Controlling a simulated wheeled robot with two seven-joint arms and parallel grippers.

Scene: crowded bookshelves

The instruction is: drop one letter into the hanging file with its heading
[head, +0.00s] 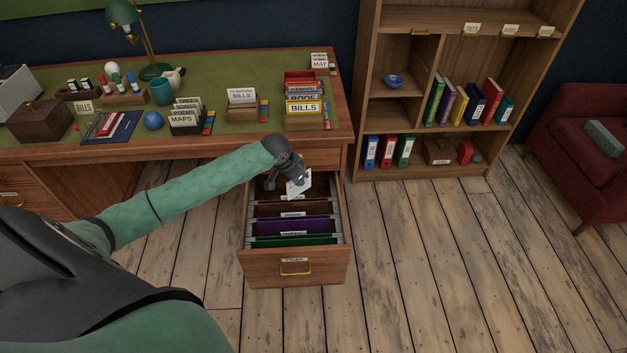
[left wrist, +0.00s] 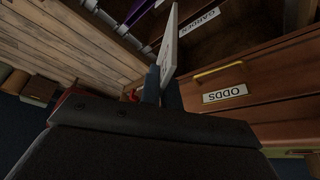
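My left gripper (head: 290,180) is shut on a white letter (head: 303,185) and holds it over the back part of an open desk drawer (head: 258,268). The letter also shows edge-on between the fingers in the left wrist view (left wrist: 169,45); its writing cannot be read. Hanging files fill the drawer: a purple one (head: 297,226), a green one (head: 297,240) and brown ones behind, with white tabs. In the left wrist view one tab reads GARDEN (left wrist: 200,20), beyond the letter. The other tabs are too small to read. My right gripper is not in view.
On the desk, a stand holds a card reading BILLS (head: 242,96), beside card boxes (head: 187,117) and a red tray of cards (head: 303,105).

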